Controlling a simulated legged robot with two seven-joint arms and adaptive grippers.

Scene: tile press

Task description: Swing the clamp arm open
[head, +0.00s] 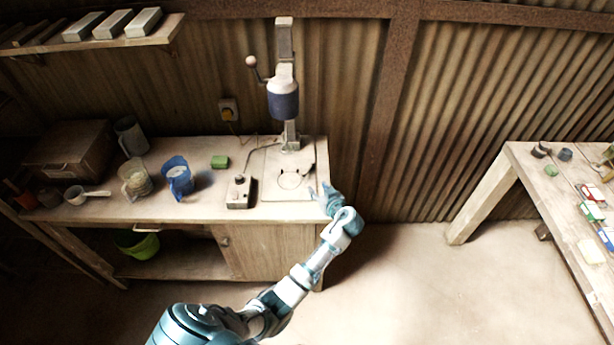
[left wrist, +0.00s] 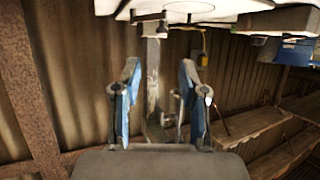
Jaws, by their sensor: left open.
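The press (head: 284,92) stands at the back of the workbench, with a grey column, a dark blue collar and a side lever ending in a round knob (head: 251,61). Its pale base plate (head: 275,160) carries a ring (head: 290,181) with small dark parts at its edge; I cannot tell which part is the clamp arm. My left gripper (head: 327,193) is at the plate's right front edge, open and apparently empty. In the left wrist view its two blue fingers (left wrist: 158,90) stand apart, with the grey column behind the gap. My right gripper is not in view.
A control box (head: 239,192) with a cable sits left of the plate. Another table (head: 530,165) is at right, with open floor between.

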